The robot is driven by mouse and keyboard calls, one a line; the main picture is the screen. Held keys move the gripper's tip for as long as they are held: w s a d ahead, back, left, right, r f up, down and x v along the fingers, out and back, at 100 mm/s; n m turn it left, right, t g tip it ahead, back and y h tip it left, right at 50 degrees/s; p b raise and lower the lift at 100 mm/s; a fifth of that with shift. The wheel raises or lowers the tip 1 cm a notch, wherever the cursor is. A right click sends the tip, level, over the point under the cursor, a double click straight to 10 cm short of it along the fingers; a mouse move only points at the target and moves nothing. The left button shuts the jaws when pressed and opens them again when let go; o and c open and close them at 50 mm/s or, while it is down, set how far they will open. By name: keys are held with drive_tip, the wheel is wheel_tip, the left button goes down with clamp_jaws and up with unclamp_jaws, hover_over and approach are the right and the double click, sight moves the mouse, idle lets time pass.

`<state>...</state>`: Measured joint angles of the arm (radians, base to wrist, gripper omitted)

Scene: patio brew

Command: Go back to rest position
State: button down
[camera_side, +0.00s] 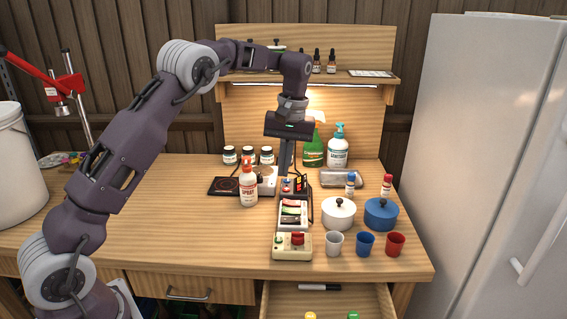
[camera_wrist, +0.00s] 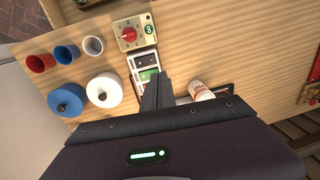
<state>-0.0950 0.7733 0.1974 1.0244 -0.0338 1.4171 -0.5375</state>
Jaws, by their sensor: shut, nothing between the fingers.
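My gripper (camera_side: 285,172) is shut and empty. It points down above the middle of the wooden workbench (camera_side: 150,215), just behind the white tray with dark and green items (camera_side: 293,214). In the wrist view the closed fingers (camera_wrist: 155,90) reach toward that tray (camera_wrist: 143,70). I cannot tell whether the fingertips touch anything. The small devices right behind the tray are partly hidden by the fingers.
White (camera_side: 338,214) and blue (camera_side: 381,214) pots, several cups and a control box with a red knob (camera_side: 292,246) stand right and in front. A drawer (camera_side: 325,303) is open. Bottles and a shelf (camera_side: 300,77) are behind.

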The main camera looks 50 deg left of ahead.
drive_tip(key=shift+r, duration=0.5)
drive_tip(key=s+d+r+m+t, duration=0.2)
drive_tip(key=s+d+r, duration=0.1)
drive_tip(key=s+r, duration=0.3)
drive_tip(key=s+d+r+m+t, duration=0.1)
drive_tip(key=s+d+r, duration=0.2)
drive_tip(key=s+r, duration=0.35)
drive_tip(key=s+d+f+m+t, duration=0.1)
drive_tip(key=s+d+f+m, duration=0.1)
drive_tip(key=s, duration=0.8)
drive_tip(key=s+d+f+m+t+h, duration=0.1)
drive_tip(key=s+d+f+m+t, duration=0.1)
drive_tip(key=s, duration=0.8)
drive_tip(key=shift+s+d+f+m+t, duration=0.35)
drive_tip(key=shift+d+f+m, duration=0.3)
drive_tip(key=shift+m, duration=0.35)
